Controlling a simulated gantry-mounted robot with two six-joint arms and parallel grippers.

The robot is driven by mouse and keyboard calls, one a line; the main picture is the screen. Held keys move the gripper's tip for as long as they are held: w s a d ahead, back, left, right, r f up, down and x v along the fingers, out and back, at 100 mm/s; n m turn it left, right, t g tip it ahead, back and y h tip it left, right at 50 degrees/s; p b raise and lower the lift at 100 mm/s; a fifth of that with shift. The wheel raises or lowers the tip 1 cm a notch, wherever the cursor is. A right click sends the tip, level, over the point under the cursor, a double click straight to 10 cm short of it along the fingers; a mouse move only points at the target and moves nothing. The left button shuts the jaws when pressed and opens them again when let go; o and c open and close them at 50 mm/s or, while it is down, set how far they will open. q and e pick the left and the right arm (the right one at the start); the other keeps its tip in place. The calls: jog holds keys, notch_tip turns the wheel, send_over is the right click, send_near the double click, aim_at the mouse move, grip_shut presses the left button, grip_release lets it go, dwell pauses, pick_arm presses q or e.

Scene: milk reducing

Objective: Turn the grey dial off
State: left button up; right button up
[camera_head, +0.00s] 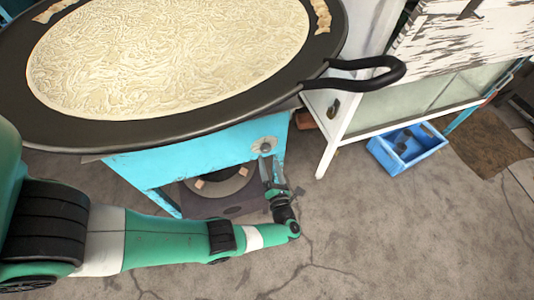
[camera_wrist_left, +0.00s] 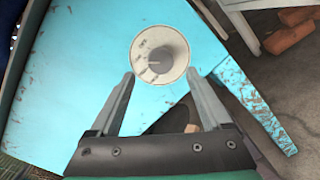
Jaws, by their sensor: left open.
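The grey dial (camera_head: 265,147) sits on the front face of a turquoise stove stand (camera_head: 200,151) under the big pan. In the left wrist view the dial (camera_wrist_left: 158,58) shows as a round pale plate with markings and a darker grey knob. My left gripper (camera_head: 268,165) is just below the dial. Its two fingers (camera_wrist_left: 160,80) are open and point at the dial from either side of its lower part. Nothing is between the fingers. I cannot tell whether the fingertips touch the panel. My right gripper is not in view.
A blue crate (camera_head: 380,155) is on the floor at right. A dark burner unit (camera_head: 220,190) sits below.

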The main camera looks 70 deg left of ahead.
aim_at(266, 151)
pick_arm(q)
jog(key=a, duration=0.2)
jog(key=w+a, duration=0.1)
jog(key=a, duration=0.1)
jog(key=shift+a, duration=0.4)
jog(key=shift+c, duration=0.2)
grip_shut()
jog(key=shift+m, duration=0.3)
jog(key=m, duration=0.3)
jog(key=shift+r, duration=0.1)
jog(key=shift+m+h, duration=0.3)
jog(key=shift+m, duration=1.7)
